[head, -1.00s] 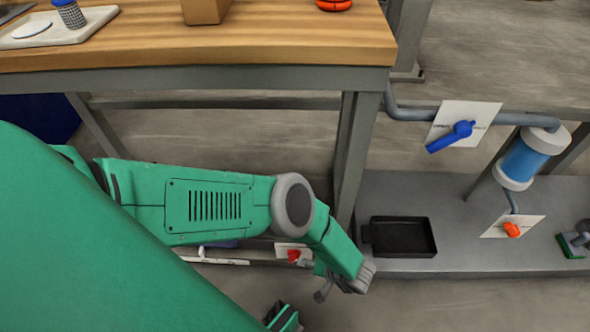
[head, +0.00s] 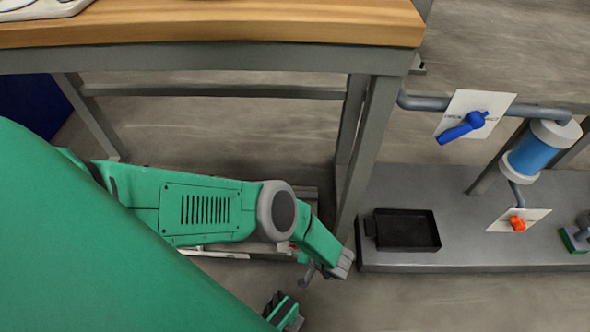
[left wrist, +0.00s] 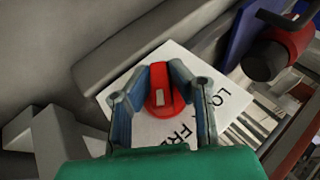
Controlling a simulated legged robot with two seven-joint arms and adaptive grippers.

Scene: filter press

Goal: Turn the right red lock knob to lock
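A red knob (left wrist: 165,98) sits on a white plate (left wrist: 140,128) with partly hidden black lettering in the left wrist view. My left gripper (left wrist: 160,72) has its two fingers apart, one on each side of the knob. I cannot tell whether the fingertips touch it. In the head view my left gripper (head: 308,274) is low by the table leg, mostly hidden by my arm, and only a sliver of red shows beside it. An orange-red knob (head: 518,224) on another white plate (head: 500,224) stands at the right, away from my gripper.
A wooden-topped table (head: 220,25) with grey legs stands above my arm. A black tray (head: 405,231) lies on a grey platform (head: 460,255). A blue valve handle (head: 462,127) and a blue cylinder (head: 532,152) are at the right.

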